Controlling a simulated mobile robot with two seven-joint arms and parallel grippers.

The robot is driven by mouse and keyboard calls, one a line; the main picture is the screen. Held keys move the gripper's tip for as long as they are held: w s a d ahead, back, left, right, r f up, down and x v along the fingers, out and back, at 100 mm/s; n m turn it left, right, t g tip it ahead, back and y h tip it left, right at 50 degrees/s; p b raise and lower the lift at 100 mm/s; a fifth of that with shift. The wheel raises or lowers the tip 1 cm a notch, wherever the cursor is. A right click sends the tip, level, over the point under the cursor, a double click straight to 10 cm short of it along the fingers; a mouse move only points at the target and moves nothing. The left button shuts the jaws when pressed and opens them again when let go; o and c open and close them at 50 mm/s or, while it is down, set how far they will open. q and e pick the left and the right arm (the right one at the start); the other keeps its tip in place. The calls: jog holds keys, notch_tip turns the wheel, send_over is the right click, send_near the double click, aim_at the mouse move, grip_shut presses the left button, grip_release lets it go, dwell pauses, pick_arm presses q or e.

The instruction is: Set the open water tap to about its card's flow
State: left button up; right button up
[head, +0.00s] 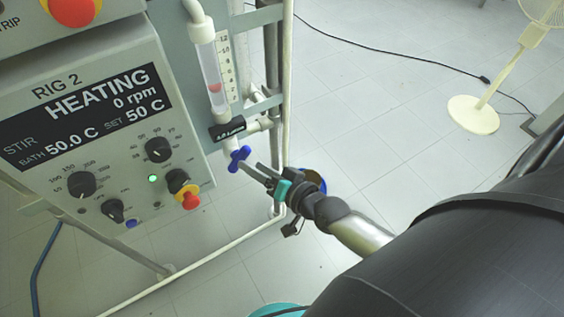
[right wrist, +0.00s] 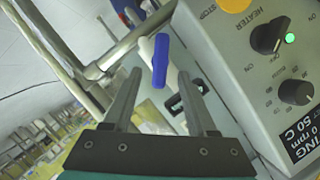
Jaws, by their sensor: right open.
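The water tap has a blue handle (head: 240,158) and sits at the lower end of a clear flow tube (head: 213,75) on the rig. A red float (head: 215,88) shows inside the tube beside a numbered scale (head: 228,72). A small black card (head: 228,130) with white print is above the tap; its figure is too small to read surely. My right gripper (head: 254,168) is open just right of and below the handle. In the right wrist view the blue handle (right wrist: 160,60) lies between and slightly beyond the open fingertips, with no clear contact. My left gripper is not in view.
The RIG 2 control box (head: 85,130), with knobs and a red stop button (head: 190,198), stands close left of the tap. A white upright pipe (head: 287,80) runs to its right. Open tiled floor and a cream fan (head: 478,112) lie farther right.

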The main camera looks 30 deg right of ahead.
jog(key=p+v, duration=0.1)
jog(key=v, duration=0.8)
dwell(0.6)
jog(key=s+d+f+n+g+h, duration=0.2)
jog(key=s+f+g, duration=0.15)
jog(key=f, duration=0.75)
jog(key=s+d+f+n+g+h, duration=0.15)
jog(key=s+f, duration=0.25)
jog(key=f, duration=0.7)
jog(key=s+a+f+n+g, duration=0.1)
jog(key=s+f+n+g, duration=0.1)
jog(key=s+f+g, duration=0.2)
jog(key=s+a+f+n+g+h+b, duration=0.1)
jog(key=s+f+g, duration=0.3)
jog(key=s+f, duration=0.6)
jog(key=s+n, duration=0.1)
jog(key=s, duration=0.4)
jog(key=shift+f, duration=0.35)
